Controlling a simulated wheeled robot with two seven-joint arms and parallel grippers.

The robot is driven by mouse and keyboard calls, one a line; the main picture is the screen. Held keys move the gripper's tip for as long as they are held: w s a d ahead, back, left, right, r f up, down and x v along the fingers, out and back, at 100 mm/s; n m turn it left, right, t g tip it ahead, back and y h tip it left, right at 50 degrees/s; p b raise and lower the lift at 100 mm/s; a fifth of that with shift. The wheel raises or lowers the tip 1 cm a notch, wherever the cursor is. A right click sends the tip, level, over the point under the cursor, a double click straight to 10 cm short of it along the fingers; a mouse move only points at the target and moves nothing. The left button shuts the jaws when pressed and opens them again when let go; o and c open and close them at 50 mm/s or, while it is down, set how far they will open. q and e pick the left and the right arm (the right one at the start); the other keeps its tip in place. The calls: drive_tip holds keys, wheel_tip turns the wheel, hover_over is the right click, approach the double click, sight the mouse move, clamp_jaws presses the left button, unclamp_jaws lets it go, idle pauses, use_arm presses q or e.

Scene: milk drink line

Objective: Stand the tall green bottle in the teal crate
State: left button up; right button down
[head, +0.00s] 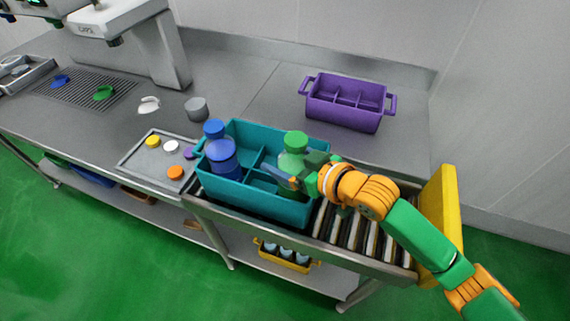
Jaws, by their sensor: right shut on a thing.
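The teal crate (275,205) sits at the left end of the roller conveyor and has several compartments. A tall green bottle (294,160) with a green cap is upright at the crate's right side, its lower part hidden by the crate wall and my gripper. My right gripper (298,182) is shut on the green bottle from the right. Whether the bottle touches the crate floor cannot be told. A blue bottle (221,155) stands in the crate's left part. My left gripper is not in view.
A purple divided crate (345,103) stands at the back right. A tray (143,167) with coloured caps lies left of the teal crate. A grey cup (196,108) stands behind it. A yellow plate (438,215) closes the right end of the rollers (345,230). A yellow crate (285,257) is below.

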wheel_tip(320, 180, down, 2)
drive_tip(key=shift+s+f, duration=0.1)
unclamp_jaws()
drive_tip(key=shift+f, duration=0.1)
drive_tip(key=shift+s, duration=0.1)
drive_tip(key=b+v, duration=0.1)
drive_tip(key=v, duration=1.1)
